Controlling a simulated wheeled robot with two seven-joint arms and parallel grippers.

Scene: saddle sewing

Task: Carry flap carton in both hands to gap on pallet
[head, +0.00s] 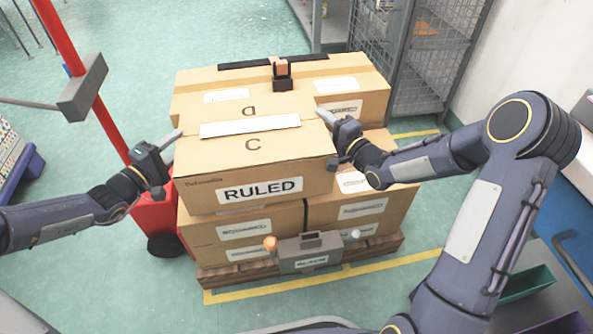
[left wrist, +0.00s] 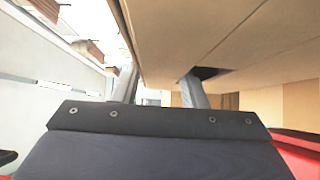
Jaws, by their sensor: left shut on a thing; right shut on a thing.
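The flap carton (head: 290,145) is a brown box with a "RULED" label on its front. Its closed top carries a C, an upside-down D and a white strip between them. It is at the front left over the pallet (head: 330,258) stack; I cannot tell whether it touches the boxes below. My left gripper (head: 168,162) is shut on its left side, and my right gripper (head: 328,140) on its right side. In the left wrist view, one finger reaches into a dark opening in the carton (left wrist: 235,35); the other is outside. The gap is not clearly visible.
Labelled cartons (head: 245,238) form the layer below, and a long carton (head: 355,90) stands behind. A grey device (head: 310,254) is at the pallet's front. A red post (head: 75,60) rises at left. A wire cage (head: 415,50) stands back right. Green floor is open at left.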

